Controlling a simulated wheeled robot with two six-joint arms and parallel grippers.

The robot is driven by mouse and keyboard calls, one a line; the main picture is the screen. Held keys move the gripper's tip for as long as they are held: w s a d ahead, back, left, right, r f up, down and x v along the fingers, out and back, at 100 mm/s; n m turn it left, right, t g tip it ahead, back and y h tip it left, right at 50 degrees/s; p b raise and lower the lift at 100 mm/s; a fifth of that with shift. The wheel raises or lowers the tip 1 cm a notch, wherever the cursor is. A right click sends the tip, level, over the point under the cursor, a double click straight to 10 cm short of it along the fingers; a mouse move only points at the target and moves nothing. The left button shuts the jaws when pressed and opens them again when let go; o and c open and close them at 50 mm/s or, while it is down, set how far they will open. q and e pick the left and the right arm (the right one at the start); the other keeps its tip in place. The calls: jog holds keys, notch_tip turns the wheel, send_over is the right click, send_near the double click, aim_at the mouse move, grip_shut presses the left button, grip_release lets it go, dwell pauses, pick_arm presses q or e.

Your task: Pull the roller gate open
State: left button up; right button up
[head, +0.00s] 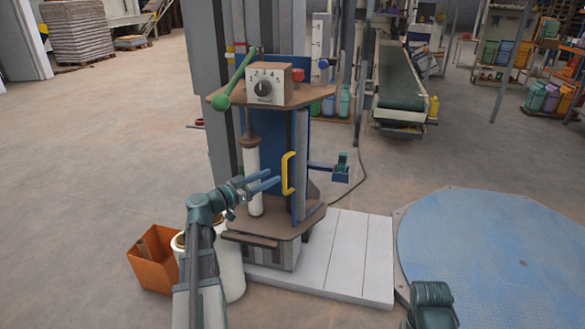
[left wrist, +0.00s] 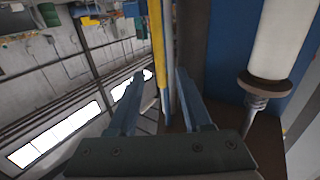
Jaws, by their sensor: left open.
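The yellow handle (head: 287,174) stands upright on the edge of the gate (head: 301,150), in the middle of the sack filler. My left gripper (head: 278,178) is open, its two blue fingers pointing right with the tips close to the handle. In the left wrist view the handle (left wrist: 158,45) shows in line with the space between the open fingers (left wrist: 160,76). I cannot tell whether it is between the tips or just beyond them. A white roller (head: 254,180) stands upright left of the handle; it also shows in the left wrist view (left wrist: 285,40).
A control box with a dial (head: 264,84) and a green lever (head: 236,85) sit on the upper shelf. An orange bin (head: 150,268) stands at lower left. A blue round platform (head: 490,250) lies at right. A conveyor (head: 400,80) stands behind. The left floor is clear.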

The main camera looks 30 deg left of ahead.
pick_arm(q)
jog(key=x, duration=1)
jog(key=shift+f, duration=0.1)
jog(key=shift+c, duration=0.2)
grip_shut()
jog(key=shift+s+d, duration=0.1)
jog(key=shift+d, duration=0.05)
dwell(0.8)
